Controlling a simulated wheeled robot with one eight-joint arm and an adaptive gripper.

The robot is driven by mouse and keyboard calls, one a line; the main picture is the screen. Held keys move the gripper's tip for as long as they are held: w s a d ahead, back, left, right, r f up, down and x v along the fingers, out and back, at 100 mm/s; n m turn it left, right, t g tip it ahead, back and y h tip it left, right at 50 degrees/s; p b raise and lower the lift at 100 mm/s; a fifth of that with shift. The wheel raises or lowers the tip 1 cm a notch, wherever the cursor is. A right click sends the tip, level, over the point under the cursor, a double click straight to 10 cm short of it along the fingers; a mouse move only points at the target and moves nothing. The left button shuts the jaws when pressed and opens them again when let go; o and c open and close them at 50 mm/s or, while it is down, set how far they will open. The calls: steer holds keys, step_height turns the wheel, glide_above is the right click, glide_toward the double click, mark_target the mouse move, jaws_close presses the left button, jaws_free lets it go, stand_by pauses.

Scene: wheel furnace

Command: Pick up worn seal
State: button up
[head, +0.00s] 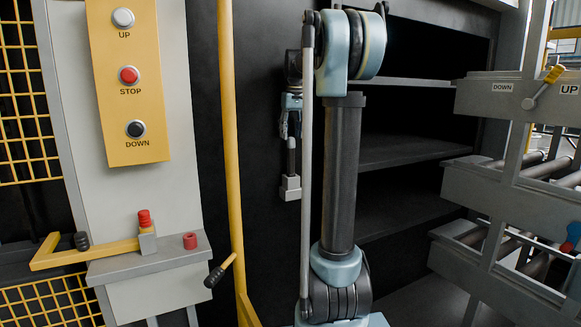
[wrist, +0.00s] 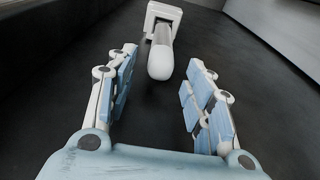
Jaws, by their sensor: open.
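A small red ring-like piece (head: 190,240), perhaps the worn seal, sits on the grey ledge (head: 165,256) below the button panel in the head view. I cannot tell for certain that it is the seal. My gripper (head: 290,128) is far to its right and higher, against the dark panel. In the wrist view my gripper (wrist: 158,97) is open, with nothing between its fingers. A pale rounded bar with a square end (wrist: 160,60) lies just beyond the fingertips; the square end also shows in the head view (head: 291,187). The red piece is out of the wrist view.
A yellow panel (head: 125,75) carries UP, STOP and DOWN buttons. A red-topped block (head: 146,235) and a yellow lever (head: 85,250) stand by the ledge. A yellow post (head: 231,130) stands between ledge and arm. Dark shelves (head: 405,150) and a grey roller rack (head: 510,190) are right.

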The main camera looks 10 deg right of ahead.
mark_target(291, 147)
steer(key=shift+w+f, duration=0.15)
steer(key=shift+f, duration=3.15)
jaws_close()
